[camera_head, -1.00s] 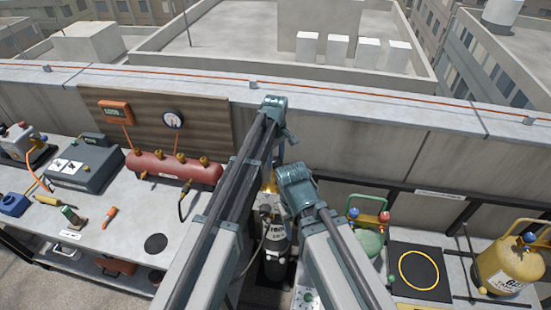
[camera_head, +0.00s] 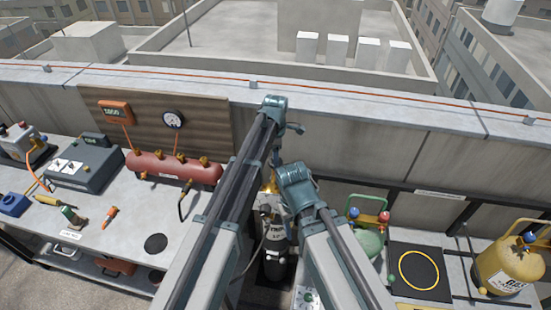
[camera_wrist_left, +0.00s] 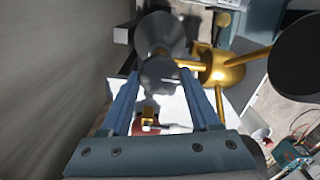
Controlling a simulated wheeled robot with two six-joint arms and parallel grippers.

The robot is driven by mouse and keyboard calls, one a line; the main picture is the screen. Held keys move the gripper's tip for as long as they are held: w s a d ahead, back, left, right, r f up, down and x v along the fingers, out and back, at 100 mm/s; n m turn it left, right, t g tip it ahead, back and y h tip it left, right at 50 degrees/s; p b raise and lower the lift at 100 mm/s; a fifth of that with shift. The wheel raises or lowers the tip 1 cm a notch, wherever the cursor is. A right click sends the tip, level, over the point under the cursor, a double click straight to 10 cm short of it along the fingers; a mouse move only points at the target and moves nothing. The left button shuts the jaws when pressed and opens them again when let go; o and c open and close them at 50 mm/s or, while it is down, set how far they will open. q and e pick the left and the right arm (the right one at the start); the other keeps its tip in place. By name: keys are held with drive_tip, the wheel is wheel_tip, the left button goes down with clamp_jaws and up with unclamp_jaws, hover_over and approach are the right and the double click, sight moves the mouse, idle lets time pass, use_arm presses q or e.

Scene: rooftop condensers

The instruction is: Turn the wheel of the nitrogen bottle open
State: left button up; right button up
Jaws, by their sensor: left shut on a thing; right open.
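The nitrogen bottle (camera_head: 276,238), black with a pale label, stands upright below my arms in the head view. Its brass valve (camera_wrist_left: 216,66) shows in the left wrist view, with a dark round gauge (camera_wrist_left: 297,57) at right. My left gripper (camera_wrist_left: 159,82) is shut on the grey wheel (camera_wrist_left: 160,71), which sits between its two blue fingertips. In the head view my left wrist (camera_head: 292,129) is above the bottle and the fingers are hard to make out. My right gripper is open, its fingers largely hidden behind my right arm (camera_head: 298,182).
A workbench at left holds a red manifold (camera_head: 175,168), a grey case (camera_head: 85,166) and small tools. At right are a green cylinder (camera_head: 368,240), a black mat with a yellow ring (camera_head: 419,268) and a yellow cylinder (camera_head: 508,266). A parapet wall (camera_head: 350,140) runs behind.

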use_arm(q)
drive_tip(key=shift+n, duration=0.3)
idle(0.4)
drive_tip(key=o, duration=1.4)
drive_tip(key=shift+c, duration=0.2)
wheel_tip(320, 180, up, 14)
drive_tip(key=p, duration=1.4)
drive_tip(key=shift+f, duration=0.1)
